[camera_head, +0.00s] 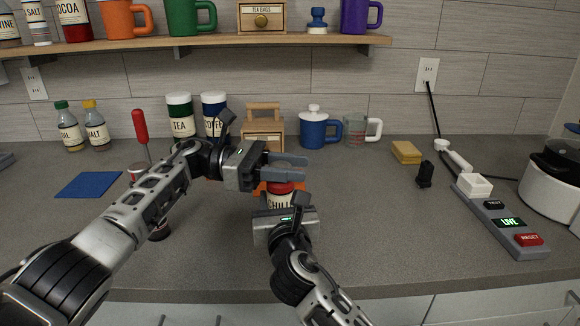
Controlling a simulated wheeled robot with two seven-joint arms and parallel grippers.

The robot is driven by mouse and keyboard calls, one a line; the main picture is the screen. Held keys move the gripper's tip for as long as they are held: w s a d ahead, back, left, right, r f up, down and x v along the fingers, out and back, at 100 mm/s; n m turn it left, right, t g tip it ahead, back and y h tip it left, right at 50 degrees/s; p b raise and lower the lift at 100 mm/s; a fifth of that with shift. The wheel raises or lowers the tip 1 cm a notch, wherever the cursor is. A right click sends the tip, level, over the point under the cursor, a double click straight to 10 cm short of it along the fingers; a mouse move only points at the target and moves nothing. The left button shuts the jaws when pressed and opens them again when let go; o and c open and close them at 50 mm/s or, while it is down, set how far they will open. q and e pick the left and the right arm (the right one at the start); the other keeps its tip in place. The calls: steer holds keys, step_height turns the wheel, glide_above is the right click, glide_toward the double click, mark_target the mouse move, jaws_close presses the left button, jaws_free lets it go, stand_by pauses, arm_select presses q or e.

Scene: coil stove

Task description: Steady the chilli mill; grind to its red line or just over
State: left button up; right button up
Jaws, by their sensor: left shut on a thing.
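The chilli mill (279,201) stands on the counter at the middle, with a cream label reading CHILLI and a red band above it. My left gripper (292,167) reaches in from the left and is shut on the mill's top, which is mostly hidden between the fingers. My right gripper (285,222) is low in front of the mill and its body covers the mill's lower part. Its fingers are hidden, so I cannot tell whether it grips. Orange patches show on both sides of the red band. I cannot make out a red line or the ground level.
Behind stand a wooden box (263,137), a blue lidded mug (314,130), a glass jug (356,131) and TEA (181,118) and COFFEE jars. A blue mat (89,185) lies left. A power strip (505,230) and yellow sponge (406,152) are right.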

mark_target(290, 166)
arm_select(q)
steer(key=o, duration=1)
steer(key=shift+f, duration=0.15)
step_height(290, 166, up, 10)
steer(key=shift+r, duration=0.1)
